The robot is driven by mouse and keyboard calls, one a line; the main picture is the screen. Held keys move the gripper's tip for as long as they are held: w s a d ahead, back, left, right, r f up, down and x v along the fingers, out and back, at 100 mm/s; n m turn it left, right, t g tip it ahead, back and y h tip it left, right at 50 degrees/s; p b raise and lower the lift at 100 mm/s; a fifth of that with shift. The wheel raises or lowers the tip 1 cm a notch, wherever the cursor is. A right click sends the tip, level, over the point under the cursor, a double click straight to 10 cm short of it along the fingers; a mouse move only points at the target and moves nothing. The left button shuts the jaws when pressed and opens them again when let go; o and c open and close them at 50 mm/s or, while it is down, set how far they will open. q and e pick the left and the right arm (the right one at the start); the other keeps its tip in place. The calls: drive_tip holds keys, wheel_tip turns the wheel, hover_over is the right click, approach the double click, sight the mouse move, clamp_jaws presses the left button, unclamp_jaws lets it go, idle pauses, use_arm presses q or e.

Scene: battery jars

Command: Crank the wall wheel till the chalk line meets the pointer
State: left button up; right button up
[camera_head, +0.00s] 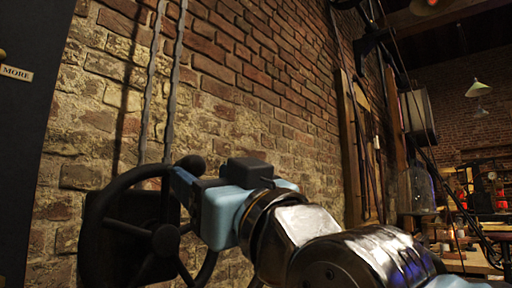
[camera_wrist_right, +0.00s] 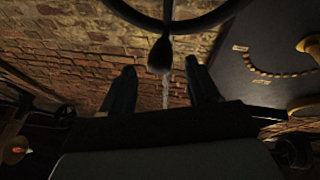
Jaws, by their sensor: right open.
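The black wall wheel (camera_head: 96,232) stands against the brick wall at lower left in the head view; its rim also arcs across the top of the wrist view (camera_wrist_right: 222,16). Its dark crank knob (camera_head: 192,163) is at the upper right of the rim. My right gripper (camera_head: 180,182) is at the wheel, just by this knob. In the right wrist view my gripper (camera_wrist_right: 160,78) is open, and a dark knob (camera_wrist_right: 160,54) shows in line with the gap between the fingers. I cannot tell whether they touch. I cannot make out a chalk line or a pointer. My left gripper is out of view.
A chain (camera_head: 150,85) hangs down the wall behind the wheel. A dark panel (camera_head: 25,130) with a "MORE" label is at left; the wrist view shows it (camera_wrist_right: 265,50) with a beaded brass arc. A glass dome (camera_head: 415,190) stands at right.

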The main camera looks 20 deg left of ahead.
sight(197, 174)
drive_tip(key=p+x, duration=0.2)
drive_tip(key=x, duration=0.2)
drive_tip(key=shift+w+a+r, duration=0.15)
drive_tip(key=shift+a+r, duration=0.05)
drive_tip(key=shift+r, duration=0.1)
drive_tip(key=shift+w+a+p, duration=0.3)
drive_tip(key=shift+a+p, duration=0.15)
drive_tip(key=shift+a, duration=0.1)
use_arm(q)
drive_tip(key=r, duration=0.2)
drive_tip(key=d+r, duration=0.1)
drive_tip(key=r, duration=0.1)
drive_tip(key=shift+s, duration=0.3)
use_arm(e)
clamp_jaws()
